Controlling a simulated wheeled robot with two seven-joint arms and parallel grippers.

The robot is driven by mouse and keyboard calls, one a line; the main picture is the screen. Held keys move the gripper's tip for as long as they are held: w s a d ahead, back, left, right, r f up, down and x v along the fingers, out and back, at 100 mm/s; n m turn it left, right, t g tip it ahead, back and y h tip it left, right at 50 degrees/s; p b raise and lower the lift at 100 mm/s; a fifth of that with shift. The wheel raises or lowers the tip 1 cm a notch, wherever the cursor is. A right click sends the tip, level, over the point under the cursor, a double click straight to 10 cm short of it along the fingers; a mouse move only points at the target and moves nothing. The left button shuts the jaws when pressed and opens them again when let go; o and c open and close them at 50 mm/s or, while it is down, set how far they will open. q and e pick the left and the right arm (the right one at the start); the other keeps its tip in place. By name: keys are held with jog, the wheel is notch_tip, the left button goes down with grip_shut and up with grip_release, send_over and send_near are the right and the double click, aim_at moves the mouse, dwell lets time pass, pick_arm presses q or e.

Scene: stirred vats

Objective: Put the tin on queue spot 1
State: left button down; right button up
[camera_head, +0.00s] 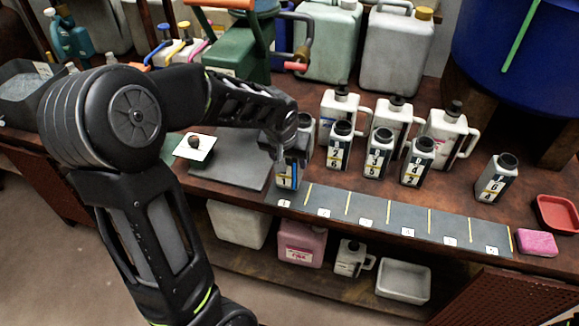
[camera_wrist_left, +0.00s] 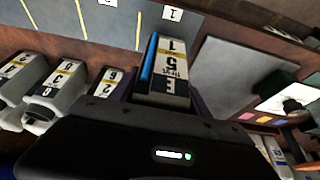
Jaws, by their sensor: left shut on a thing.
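The tin (camera_head: 287,178) is a small pale-grey and dark container with a numbered label. My left gripper (camera_head: 286,150) is shut on it and holds it upright over or at the left end of the dark queue strip (camera_head: 385,220). In the left wrist view the tin (camera_wrist_left: 168,70) sits between the fingers, its label showing, close to the strip's numbered card (camera_wrist_left: 172,14). Queue spot 1 (camera_head: 284,203) is the leftmost cell, its card just in front of the tin. I cannot tell whether the tin's base touches the strip. My right gripper is not in view.
Several similar dark-capped tins (camera_head: 339,150) stand behind the strip, one apart at the right (camera_head: 495,180). White jugs (camera_head: 446,135) stand behind them. A grey mat (camera_head: 230,165) lies left of the tin. A pink sponge (camera_head: 537,243) and red tray (camera_head: 557,213) are right. The strip's other cells are clear.

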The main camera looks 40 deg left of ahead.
aim_at(290, 168)
pick_arm(q)
jog(key=shift+f, duration=1.5)
jog(key=shift+f, duration=0.15)
jog(key=c, duration=0.5)
grip_release()
